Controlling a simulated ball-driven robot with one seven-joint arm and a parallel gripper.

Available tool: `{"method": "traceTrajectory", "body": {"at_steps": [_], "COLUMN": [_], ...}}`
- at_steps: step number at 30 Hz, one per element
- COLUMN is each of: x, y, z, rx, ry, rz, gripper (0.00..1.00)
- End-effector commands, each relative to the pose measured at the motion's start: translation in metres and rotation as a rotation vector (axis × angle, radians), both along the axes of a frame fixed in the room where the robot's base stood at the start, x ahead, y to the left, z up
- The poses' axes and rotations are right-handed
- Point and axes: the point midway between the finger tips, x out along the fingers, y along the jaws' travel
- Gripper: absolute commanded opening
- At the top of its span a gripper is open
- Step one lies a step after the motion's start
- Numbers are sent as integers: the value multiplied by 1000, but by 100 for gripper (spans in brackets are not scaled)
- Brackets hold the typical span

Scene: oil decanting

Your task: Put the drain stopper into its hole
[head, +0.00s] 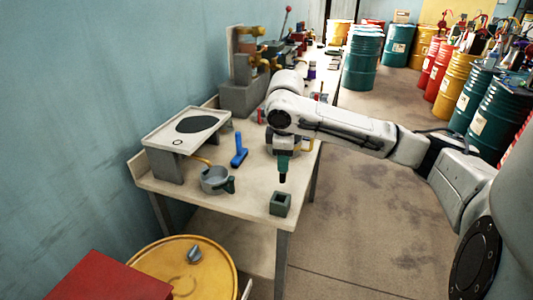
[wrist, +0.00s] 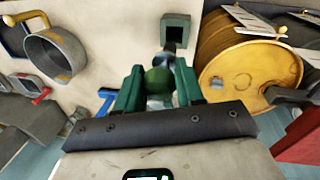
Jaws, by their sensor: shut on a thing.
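The drain stopper (wrist: 159,80) shows in the wrist view as a rounded green knob with a dark narrow end pointing away from me. My gripper (wrist: 157,88) is shut on it, with one green finger on each side. In the head view my gripper (head: 283,160) points down, and the stopper's dark tip (head: 283,178) hangs above a small green-grey block with a square opening (head: 281,204). A gap shows between tip and block. The block's opening (wrist: 175,28) is also in the wrist view, beyond the stopper. I cannot tell whether tip and opening line up.
On the bench (head: 240,188) are a grey pot (head: 215,180), a blue tool (head: 239,150) and a raised tray (head: 187,130) with a dark disc and a small ring. A yellow drum (head: 185,270) and a red box (head: 110,280) stand at the front left.

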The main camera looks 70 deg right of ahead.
Motion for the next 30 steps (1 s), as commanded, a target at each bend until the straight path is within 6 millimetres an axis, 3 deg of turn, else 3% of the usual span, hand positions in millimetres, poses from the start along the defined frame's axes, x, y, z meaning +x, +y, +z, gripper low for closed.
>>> {"method": "traceTrajectory", "body": {"at_steps": [17,30], "x": [-1,-1], "y": [-1,-1], "z": [2,-34], "rx": [1,1], "ry": [-1,0], "rz": [-1,-1], "gripper": [3,3]}}
